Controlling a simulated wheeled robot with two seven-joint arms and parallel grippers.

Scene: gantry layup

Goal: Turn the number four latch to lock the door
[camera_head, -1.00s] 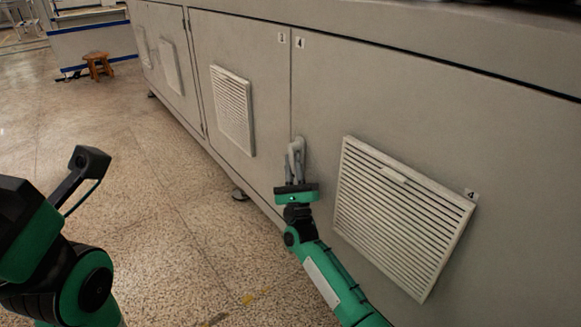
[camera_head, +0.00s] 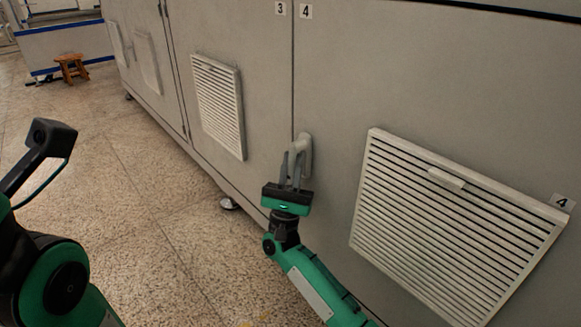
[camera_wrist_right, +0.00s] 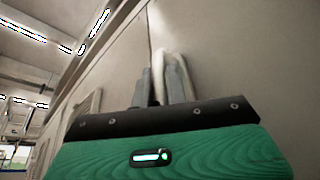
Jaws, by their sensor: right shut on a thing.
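The number four latch (camera_head: 306,146) is a light grey curved handle on the grey door marked 4 (camera_head: 335,95), just right of the seam with door 3. Its lower part hangs down between my right gripper's fingers. My right gripper (camera_head: 291,168) is shut on the latch from below. In the right wrist view the latch (camera_wrist_right: 167,56) shows as a pale loop, with the grey fingers of the right gripper (camera_wrist_right: 163,82) around it. My left arm shows at the left edge of the head view; its gripper fingers are out of sight.
A white louvred vent (camera_head: 450,215) sticks out from door 4, right of my right forearm. Another vent (camera_head: 218,103) is on door 3 (camera_head: 262,60). A wooden stool (camera_head: 72,68) stands far left. The speckled floor (camera_head: 150,190) left of the cabinet is clear.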

